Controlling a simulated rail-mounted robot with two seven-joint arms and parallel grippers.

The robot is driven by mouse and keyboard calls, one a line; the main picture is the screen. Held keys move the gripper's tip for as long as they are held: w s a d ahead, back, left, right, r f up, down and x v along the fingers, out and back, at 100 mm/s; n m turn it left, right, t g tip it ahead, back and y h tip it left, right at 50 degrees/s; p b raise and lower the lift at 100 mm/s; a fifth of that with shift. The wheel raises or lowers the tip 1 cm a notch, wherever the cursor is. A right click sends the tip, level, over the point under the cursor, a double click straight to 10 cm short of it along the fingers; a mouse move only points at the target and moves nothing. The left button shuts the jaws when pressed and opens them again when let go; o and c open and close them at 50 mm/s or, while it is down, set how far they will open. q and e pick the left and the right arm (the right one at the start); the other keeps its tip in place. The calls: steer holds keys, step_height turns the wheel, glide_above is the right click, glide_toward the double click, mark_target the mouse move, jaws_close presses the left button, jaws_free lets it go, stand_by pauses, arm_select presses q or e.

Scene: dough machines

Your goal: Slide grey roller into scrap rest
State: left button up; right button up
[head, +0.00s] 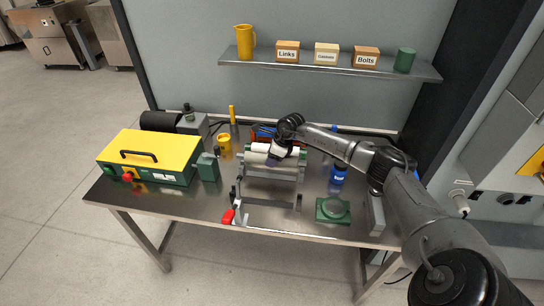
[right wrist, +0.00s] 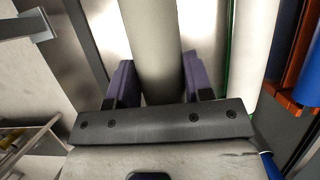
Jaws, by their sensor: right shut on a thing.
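My right gripper (head: 275,160) reaches over the roller machine (head: 270,179) in the middle of the bench. In the right wrist view its two purple fingers (right wrist: 152,85) stand on either side of the grey roller (right wrist: 152,38), shut on it. The gripper body hides the roller's near part. In the head view the grey roller (head: 255,158) lies close in front of a paler roller (head: 262,147). A metal frame with upright posts (head: 239,192) stands at the bench's front; I cannot tell whether it is the scrap rest. My left gripper is not in view.
A yellow-topped box (head: 147,152) stands at the left. A red handle (head: 228,217) sits at the front edge. A blue bottle (head: 338,175) and a green round-topped block (head: 332,210) stand to the right. A shelf (head: 330,67) hangs above the bench.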

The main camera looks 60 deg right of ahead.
steer(key=shift+f+b, duration=0.55)
steer(key=shift+f, duration=0.4)
steer(key=shift+f+b, duration=0.6)
steer(key=shift+f, duration=0.2)
steer(key=shift+f+b, duration=0.6)
steer(key=shift+f, duration=0.3)
stand_by(0.4)
steer(key=o, duration=0.8)
steer(key=shift+c, duration=0.2)
steer(key=o, duration=0.7)
steer(key=shift+o, duration=0.2)
steer(key=shift+s+d+r+p, duration=0.1)
steer(key=shift+r+p, duration=0.35)
steer(key=shift+r, duration=0.05)
